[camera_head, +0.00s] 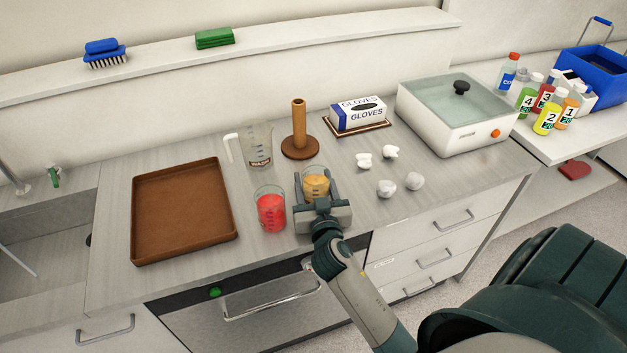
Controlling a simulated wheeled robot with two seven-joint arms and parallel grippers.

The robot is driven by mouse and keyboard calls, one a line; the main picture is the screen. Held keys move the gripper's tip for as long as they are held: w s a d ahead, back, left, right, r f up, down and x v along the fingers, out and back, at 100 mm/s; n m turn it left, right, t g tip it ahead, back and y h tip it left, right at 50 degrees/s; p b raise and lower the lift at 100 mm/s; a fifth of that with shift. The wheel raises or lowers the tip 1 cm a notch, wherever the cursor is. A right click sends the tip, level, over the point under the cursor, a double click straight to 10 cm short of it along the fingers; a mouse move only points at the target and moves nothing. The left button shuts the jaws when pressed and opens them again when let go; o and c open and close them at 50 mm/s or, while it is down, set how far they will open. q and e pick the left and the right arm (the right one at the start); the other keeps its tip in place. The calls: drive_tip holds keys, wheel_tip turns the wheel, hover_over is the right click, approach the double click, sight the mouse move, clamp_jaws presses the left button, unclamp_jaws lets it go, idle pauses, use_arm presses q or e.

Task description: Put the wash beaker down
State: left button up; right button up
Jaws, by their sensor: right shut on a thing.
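My right gripper (315,186) is shut on a clear beaker with orange-yellow liquid (317,182), with a finger on each side of it. The beaker is upright, at or just above the grey counter; I cannot tell whether its base touches. A beaker with red liquid (271,209) stands just to its left. My left gripper is not in view.
A brown tray (137,219) lies on the left of the counter (400,200). A wooden post on a round base (299,134), a glove box (357,114), a water bath (440,120) and several white crumpled pieces (387,188) stand around. Numbered bottles (546,118) are at far right.

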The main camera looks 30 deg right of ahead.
drive_tip(key=shift+f, duration=0.15)
drive_tip(key=o, duration=1.2)
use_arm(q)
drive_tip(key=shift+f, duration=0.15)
use_arm(e)
drive_tip(key=shift+r, duration=0.25)
drive_tip(key=b+v, duration=0.1)
drive_tip(key=v, duration=0.4)
drive_tip(key=b+v, duration=0.2)
drive_tip(key=v, duration=0.3)
drive_tip(key=shift+s+f, duration=0.1)
drive_tip(key=shift+f, duration=0.1)
drive_tip(key=shift+v, duration=0.9)
drive_tip(key=shift+r, duration=0.15)
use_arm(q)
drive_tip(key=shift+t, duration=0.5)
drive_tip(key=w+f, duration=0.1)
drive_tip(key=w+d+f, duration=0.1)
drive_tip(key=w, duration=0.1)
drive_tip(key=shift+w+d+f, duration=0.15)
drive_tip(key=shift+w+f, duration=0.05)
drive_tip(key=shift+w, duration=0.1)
